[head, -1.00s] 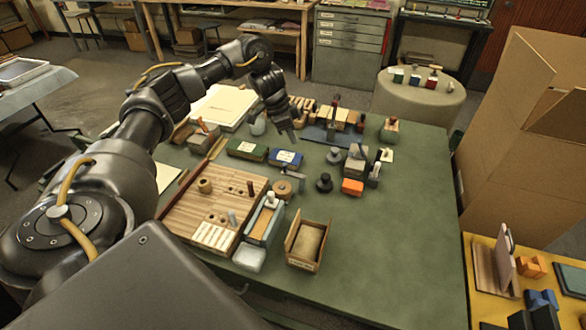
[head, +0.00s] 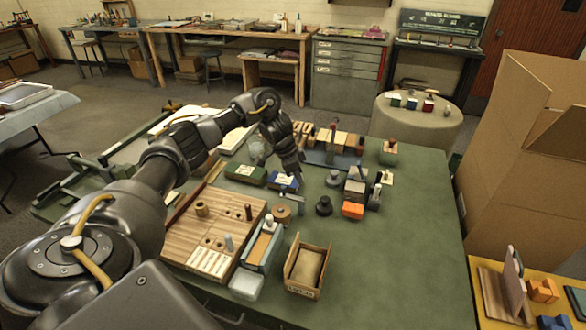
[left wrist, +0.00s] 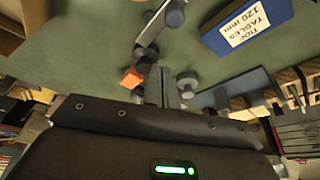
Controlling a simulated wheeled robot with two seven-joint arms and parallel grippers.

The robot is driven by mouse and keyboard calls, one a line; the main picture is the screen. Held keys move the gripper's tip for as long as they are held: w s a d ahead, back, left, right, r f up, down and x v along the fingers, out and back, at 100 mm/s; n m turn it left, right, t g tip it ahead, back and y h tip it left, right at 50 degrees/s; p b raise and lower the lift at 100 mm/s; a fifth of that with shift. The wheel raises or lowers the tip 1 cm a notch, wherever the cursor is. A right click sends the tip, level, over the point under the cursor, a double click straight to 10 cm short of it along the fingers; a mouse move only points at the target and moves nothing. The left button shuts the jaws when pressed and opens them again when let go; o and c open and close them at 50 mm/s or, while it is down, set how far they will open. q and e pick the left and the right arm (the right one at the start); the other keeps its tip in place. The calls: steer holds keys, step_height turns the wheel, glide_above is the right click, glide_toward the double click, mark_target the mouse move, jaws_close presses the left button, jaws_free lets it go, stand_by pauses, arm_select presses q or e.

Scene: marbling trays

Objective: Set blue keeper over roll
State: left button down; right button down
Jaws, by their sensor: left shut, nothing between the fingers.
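My left gripper (head: 299,178) is shut and empty, pointing down beside the blue box (head: 284,183) on the green table. In the left wrist view its closed fingers (left wrist: 166,75) have nothing between them; the labelled blue box (left wrist: 245,22) is at upper right. My right gripper is not in view.
A wooden pegboard (head: 183,238) and a grey-blue tray (head: 246,287) stand left of the open box. An orange block (head: 352,210) and dark round weights (head: 324,206) stand right of the gripper. The green table's right front is clear. A cardboard box (head: 520,150) stands beyond.

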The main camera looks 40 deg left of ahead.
arm_select(q)
steer(key=shift+s+a+f+p, duration=1.1)
steer(key=shift+f, duration=0.25)
